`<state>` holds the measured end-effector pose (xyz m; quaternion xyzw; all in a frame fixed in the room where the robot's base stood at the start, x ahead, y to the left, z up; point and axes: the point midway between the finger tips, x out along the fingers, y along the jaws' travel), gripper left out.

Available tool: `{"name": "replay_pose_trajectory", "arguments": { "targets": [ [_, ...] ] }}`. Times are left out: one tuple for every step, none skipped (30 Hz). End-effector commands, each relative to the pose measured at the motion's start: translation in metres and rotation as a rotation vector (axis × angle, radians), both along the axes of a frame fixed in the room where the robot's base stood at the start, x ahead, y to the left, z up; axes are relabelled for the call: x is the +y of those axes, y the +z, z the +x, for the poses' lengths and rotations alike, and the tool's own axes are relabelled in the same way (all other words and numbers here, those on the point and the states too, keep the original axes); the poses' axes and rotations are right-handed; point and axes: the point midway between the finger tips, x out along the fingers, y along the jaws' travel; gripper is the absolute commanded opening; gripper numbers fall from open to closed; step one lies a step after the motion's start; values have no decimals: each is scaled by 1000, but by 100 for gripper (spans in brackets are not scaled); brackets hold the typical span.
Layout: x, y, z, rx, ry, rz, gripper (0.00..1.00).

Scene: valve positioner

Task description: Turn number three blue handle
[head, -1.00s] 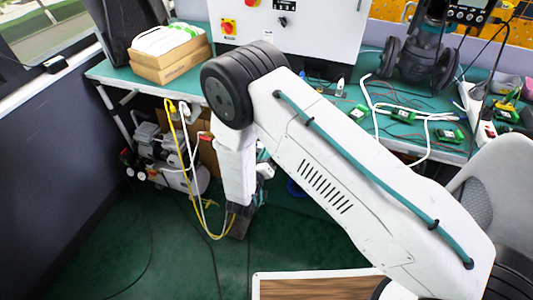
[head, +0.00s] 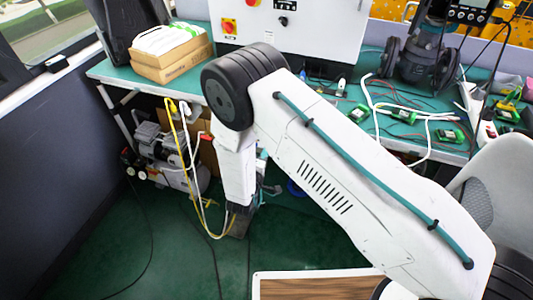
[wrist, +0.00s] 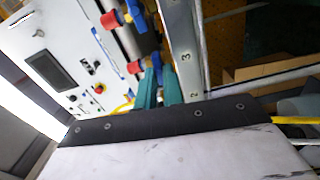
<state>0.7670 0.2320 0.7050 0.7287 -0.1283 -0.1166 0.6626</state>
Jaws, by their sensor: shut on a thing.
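In the wrist view, a blue handle (wrist: 156,61) sits beside a metal rail marked with numbers. The printed 3 (wrist: 185,57) is on the rail just right of this handle. My gripper (wrist: 158,80) has its two teal fingers up at the blue handle and is shut on it. The fingers partly hide the handle. Another blue handle (wrist: 136,16) is farther up the row. Red handles (wrist: 111,20) stand on the left side of the row. In the head view my arm hides the handles, and the fingers cannot be made out.
A white control box (wrist: 50,60) with a screen and buttons is left of the handles. In the head view, a green-topped bench (head: 120,72) carries cardboard boxes (head: 172,65) and cables. A compressor (head: 165,150) stands under it. The green floor at lower left is mostly clear.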

Motion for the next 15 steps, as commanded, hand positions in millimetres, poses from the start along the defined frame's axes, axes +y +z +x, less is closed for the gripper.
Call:
{"name": "replay_pose_trajectory", "arguments": {
  "targets": [
    [0, -1, -1, 9, 1, -21, 0],
    [0, -1, -1, 13, 1, -33, 0],
    [0, -1, -1, 18, 1, -48, 0],
    [0, -1, -1, 21, 1, -56, 0],
    [0, -1, -1, 24, 1, -65, 0],
    [0, -1, -1, 29, 1, -75, 0],
    [0, -1, -1, 31, 1, -80, 0],
    [0, -1, -1, 33, 1, -86, 0],
    [0, -1, -1, 36, 1, -92, 0],
    [0, -1, -1, 37, 1, -96, 0],
    [0, -1, -1, 38, 1, -99, 0],
    [0, -2, -1, 39, 2, -102, 0],
    [0, -2, -1, 40, 2, -104, 0],
    [0, -2, -1, 40, 2, -105, 0],
    [0, -2, -1, 40, 2, -106, 0]
  ]
}}
